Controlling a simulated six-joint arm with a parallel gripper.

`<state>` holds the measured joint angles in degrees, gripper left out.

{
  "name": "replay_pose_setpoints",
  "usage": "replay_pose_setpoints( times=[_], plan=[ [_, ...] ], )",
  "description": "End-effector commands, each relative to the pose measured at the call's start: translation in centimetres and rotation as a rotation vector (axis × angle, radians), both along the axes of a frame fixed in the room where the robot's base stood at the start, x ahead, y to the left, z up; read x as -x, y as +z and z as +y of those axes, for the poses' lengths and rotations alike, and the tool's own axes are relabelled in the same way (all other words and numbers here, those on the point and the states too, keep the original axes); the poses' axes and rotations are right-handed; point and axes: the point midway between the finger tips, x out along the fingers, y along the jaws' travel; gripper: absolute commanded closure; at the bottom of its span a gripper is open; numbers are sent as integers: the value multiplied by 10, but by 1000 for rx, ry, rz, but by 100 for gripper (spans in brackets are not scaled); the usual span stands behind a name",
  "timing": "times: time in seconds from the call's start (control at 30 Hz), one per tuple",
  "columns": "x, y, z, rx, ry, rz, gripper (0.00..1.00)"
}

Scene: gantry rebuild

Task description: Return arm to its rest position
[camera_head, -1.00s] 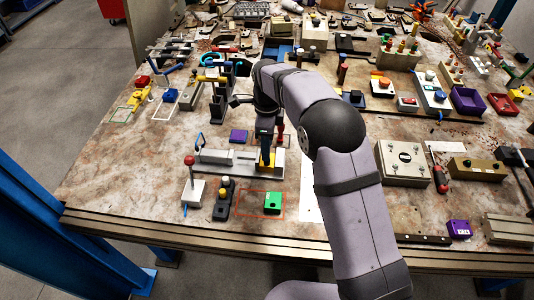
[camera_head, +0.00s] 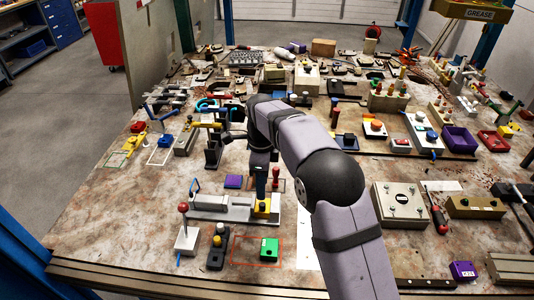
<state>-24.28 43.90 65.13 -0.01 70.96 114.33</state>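My arm (camera_head: 291,150) reaches from the lower right over the table (camera_head: 110,235), with its elbow bent at the centre. My gripper (camera_head: 260,190) points down over the yellow part of a grey rail fixture (camera_head: 222,206). The fingers are small and partly merge with the fixture behind them, so I cannot tell whether they are open or shut, or whether they touch it. No separate object can be made out in the gripper.
A green block (camera_head: 269,249) lies in a red outline in front of the fixture. A red-knobbed lever (camera_head: 186,238) and a black switch unit (camera_head: 218,248) stand to its left. A grey box (camera_head: 400,204) is at right. The front-left table is bare.

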Motion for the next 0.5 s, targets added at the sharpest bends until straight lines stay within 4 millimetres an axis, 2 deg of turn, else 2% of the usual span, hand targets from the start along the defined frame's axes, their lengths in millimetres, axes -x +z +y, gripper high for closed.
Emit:
replay_pose_setpoints(
  times=[0.13, 0.27, 0.37, 0.5],
  plan=[
    [1, 1, -2, 0, 8, 0, 62],
    [6, 4, -17, 0, 79, 0, 62],
    [15, 7, -37, 0, 183, -1, 62],
    [39, 11, -76, 0, 390, 0, 62]
  ],
)
